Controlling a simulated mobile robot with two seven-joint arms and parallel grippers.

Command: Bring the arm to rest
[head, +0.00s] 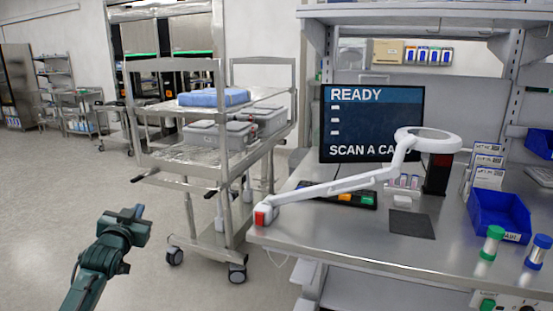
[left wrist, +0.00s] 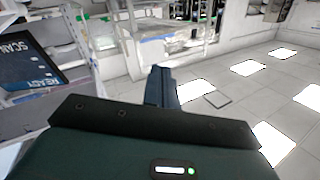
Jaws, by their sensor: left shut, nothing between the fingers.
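My left arm comes in at the lower left of the head view, dark green. Its gripper (head: 138,211) is held over open floor, left of the steel cart and clear of the bench. The fingers are together with nothing between them. In the left wrist view the shut fingers (left wrist: 160,84) stick up past the dark gripper body, with nothing held. That view appears upside down, with ceiling lights at the right. My right gripper is in neither view.
A steel cart (head: 180,158) carries a blue wrapped pack (head: 213,97) and grey bins (head: 217,134). The bench (head: 330,238) at right holds a monitor (head: 371,110), a white ring lamp (head: 428,136) and a blue bin (head: 498,213). The floor (head: 60,190) at left is clear.

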